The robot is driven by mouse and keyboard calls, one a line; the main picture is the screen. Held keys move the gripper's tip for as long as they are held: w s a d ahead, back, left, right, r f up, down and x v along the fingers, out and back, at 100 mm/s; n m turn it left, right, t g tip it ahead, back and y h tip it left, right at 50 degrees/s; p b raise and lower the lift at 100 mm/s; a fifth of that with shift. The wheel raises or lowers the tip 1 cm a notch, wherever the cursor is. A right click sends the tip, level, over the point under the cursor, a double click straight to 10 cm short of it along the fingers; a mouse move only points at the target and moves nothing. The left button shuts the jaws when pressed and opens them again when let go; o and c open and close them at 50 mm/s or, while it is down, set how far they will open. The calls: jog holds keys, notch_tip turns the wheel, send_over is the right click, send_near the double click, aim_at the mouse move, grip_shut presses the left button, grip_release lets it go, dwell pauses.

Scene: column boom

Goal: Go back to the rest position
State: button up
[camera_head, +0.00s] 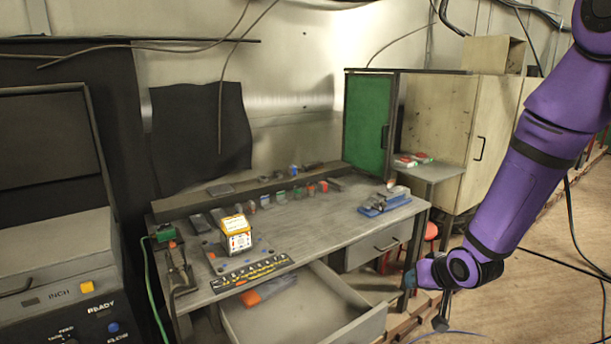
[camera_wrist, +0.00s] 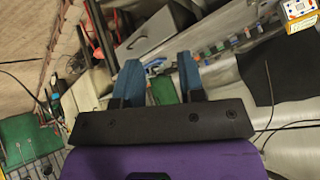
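My gripper (camera_head: 424,284) hangs at the lower end of my purple arm, to the right of the workbench (camera_head: 330,225) and in front of its right leg. In the wrist view, the two blue fingers of my gripper (camera_wrist: 160,72) stand apart. I see nothing held between them; a green surface shows behind the gap. In the head view the fingers are small and partly hidden by the wrist.
A drawer (camera_head: 368,326) stands pulled out at the bench front. A yellow-and-white box (camera_head: 236,236) and a blue vise-like tool (camera_head: 384,202) sit on the bench. A green cabinet door (camera_head: 367,124) is behind. Open floor (camera_head: 520,300) with cables lies at right.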

jog(key=s+d+r+h, duration=0.1)
jog(key=s+r, duration=0.2)
jog(key=r, duration=0.3)
jog(key=s+d+r+g+h, duration=0.1)
jog(key=s+d+r, duration=0.15)
jog(key=r, duration=0.35)
jog(key=s+d+r+h, duration=0.1)
jog(key=s+r, duration=0.2)
jog(key=r, duration=0.3)
jog(key=s+r, duration=0.5)
jog(key=s, duration=0.4)
jog(key=s+r+g, duration=0.1)
jog(key=s+r, duration=0.4)
jog(key=s, duration=0.4)
jog(key=shift+a+g, duration=0.3)
jog(key=shift+a, duration=0.1)
